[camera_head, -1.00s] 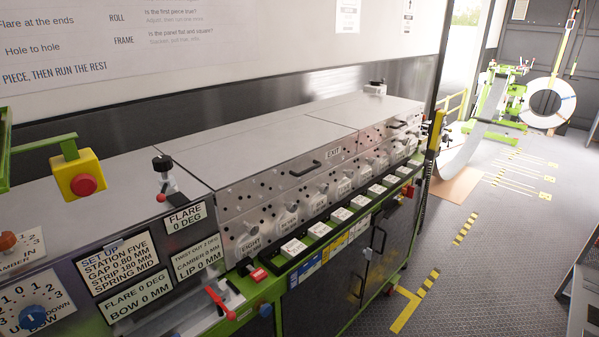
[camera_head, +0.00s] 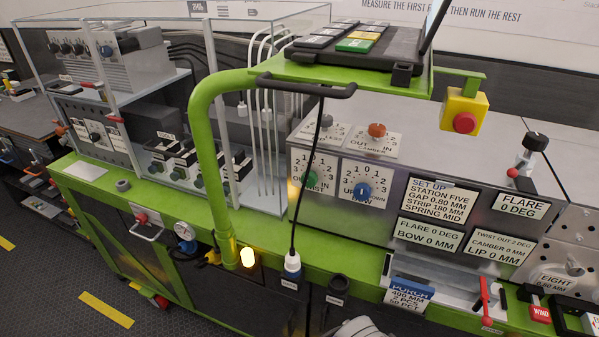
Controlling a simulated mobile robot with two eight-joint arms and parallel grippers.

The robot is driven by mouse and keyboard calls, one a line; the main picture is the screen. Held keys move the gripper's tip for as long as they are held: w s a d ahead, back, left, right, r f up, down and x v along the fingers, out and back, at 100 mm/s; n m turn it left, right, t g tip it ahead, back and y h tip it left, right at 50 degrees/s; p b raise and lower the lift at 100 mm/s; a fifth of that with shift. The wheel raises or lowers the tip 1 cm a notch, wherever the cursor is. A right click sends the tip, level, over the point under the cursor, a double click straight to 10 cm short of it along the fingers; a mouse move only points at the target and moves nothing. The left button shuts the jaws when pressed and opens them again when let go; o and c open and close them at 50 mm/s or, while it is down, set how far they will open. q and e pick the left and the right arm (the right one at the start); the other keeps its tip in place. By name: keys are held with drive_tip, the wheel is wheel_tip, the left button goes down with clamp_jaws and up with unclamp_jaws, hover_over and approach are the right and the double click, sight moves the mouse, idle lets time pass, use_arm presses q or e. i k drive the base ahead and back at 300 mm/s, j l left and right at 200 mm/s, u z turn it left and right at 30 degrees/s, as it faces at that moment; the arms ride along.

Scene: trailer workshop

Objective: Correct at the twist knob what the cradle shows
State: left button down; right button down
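The twist knob (camera_head: 309,180) is a green knob on a white dial plate numbered on both sides of 0; its exact pointer setting is too small to tell. A blue bow knob (camera_head: 362,190) is to its right, and an orange camber knob (camera_head: 377,130) is above. A pale tray with a red clamp (camera_head: 487,292), possibly the cradle, is below the front panel. The plate above it (camera_head: 497,247) reads twist out 2 deg, camber 0 mm, lip 0 mm.
A green curved post (camera_head: 200,130) carries a shelf with a dark console (camera_head: 355,45) over the machine. A yellow box with a red button (camera_head: 465,122) hangs at its right end. Open floor (camera_head: 50,290) lies lower left.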

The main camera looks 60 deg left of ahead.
sight(313, 178)
drive_tip(key=u, duration=2.1)
